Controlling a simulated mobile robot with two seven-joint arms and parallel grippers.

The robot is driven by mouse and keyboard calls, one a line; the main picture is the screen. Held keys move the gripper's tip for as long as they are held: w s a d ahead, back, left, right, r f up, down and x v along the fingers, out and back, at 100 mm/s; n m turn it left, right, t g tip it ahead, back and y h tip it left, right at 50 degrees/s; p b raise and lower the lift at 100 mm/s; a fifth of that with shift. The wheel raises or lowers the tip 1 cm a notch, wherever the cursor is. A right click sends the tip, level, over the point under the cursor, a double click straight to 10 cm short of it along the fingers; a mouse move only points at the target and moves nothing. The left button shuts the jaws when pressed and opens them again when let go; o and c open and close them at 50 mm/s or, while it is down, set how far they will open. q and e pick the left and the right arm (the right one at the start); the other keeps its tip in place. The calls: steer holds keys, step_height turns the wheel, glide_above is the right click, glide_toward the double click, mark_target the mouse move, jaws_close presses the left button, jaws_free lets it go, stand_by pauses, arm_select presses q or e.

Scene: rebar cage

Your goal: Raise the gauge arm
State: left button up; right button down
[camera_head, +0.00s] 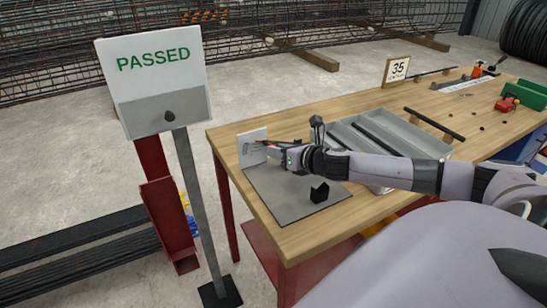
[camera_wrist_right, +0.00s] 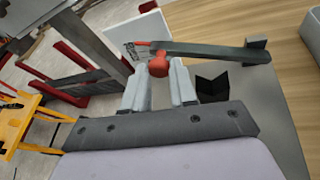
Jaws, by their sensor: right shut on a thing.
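The gauge arm (camera_wrist_right: 212,52) is a dark bar with a red pointer tip, seen in the right wrist view. It runs from a dark post (camera_wrist_right: 258,50) at the right to a white scale plate (camera_wrist_right: 128,32) at the left, and looks about level. A red knob (camera_wrist_right: 158,66) sits near its pointer end. My right gripper (camera_wrist_right: 159,74) is shut on this knob. In the head view my right gripper (camera_head: 280,152) is beside the white scale plate (camera_head: 252,146), above a grey base plate (camera_head: 282,200), and hides much of the gauge arm. My left gripper is not in view.
A black V-shaped block (camera_head: 319,191) stands on the base plate. A grey tray (camera_head: 400,133) lies behind my right forearm. A "PASSED" sign (camera_head: 154,70) stands left of the wooden table (camera_head: 225,133). A "35" card (camera_head: 396,70) stands at the table's back edge.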

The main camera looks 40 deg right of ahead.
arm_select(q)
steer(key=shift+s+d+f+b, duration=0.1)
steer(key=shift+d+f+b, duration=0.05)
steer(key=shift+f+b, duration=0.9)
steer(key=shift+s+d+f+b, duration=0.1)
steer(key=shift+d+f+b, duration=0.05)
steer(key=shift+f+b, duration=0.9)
arm_select(e)
steer(key=s+d+r+m+t+y, duration=0.1)
steer(key=d+r+m+t, duration=0.1)
steer(key=d+m, duration=0.5)
steer(key=s+d+r+m+t+y, duration=0.1)
steer(key=s+d+r+m+t, duration=0.1)
steer(key=d+m, duration=0.5)
steer(key=shift+s+d+r+m+t, duration=0.35)
steer(key=shift+d+r+t, duration=0.2)
steer(key=shift+r+t, duration=0.3)
steer(key=c, duration=0.9)
jaws_free()
steer(key=shift+f, duration=0.1)
